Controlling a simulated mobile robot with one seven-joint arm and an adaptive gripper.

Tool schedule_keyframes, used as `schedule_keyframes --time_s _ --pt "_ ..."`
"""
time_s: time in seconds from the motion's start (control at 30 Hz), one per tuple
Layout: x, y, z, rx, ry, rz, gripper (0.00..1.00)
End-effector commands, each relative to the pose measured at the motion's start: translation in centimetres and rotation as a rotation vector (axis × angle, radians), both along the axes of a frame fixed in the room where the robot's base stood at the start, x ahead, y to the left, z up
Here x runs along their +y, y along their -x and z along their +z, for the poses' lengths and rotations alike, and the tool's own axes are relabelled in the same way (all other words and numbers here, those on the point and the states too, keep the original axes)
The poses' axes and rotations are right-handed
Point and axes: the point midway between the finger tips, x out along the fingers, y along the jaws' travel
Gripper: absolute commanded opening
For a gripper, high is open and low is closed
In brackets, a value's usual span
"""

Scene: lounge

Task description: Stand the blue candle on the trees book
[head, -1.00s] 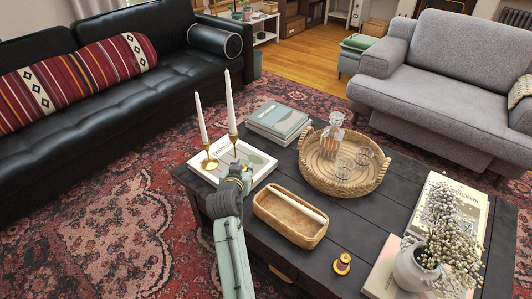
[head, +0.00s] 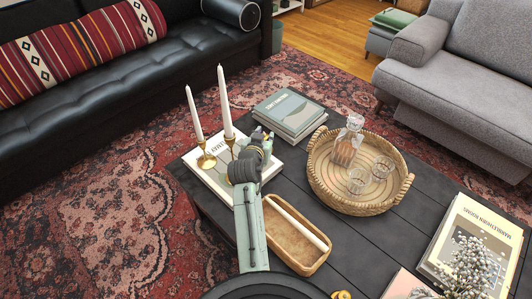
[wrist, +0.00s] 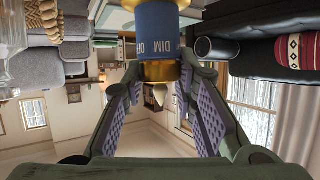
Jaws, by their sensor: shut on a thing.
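My gripper (head: 262,140) is over the back left part of the dark table, close to the front of a stack of books with a grey-green top cover (head: 284,108). In the wrist view my gripper (wrist: 160,72) is shut on the blue candle (wrist: 158,32), a blue jar with gold bands and pale lettering. In the head view the candle is mostly hidden by my gripper. A white-edged book (head: 213,180) lies under two brass candlesticks at the left. The titles are too small to read, so I cannot tell which is the trees book.
Two tall white candles (head: 224,105) stand in the brass candlesticks (head: 206,158), just left of my gripper. A woven tray (head: 398,197) with a decanter (head: 347,143) and glasses is to the right. A wooden box (head: 283,246) holding a white stick is in front.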

Motion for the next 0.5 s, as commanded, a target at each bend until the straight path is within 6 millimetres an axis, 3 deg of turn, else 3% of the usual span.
schedule_keyframes --time_s 0.1,0.5 --pt "0.0 0.0 -2.0 -0.001 0.0 0.001 0.0" --pt "0.0 -0.1 -6.6 -0.002 0.0 0.0 0.0"
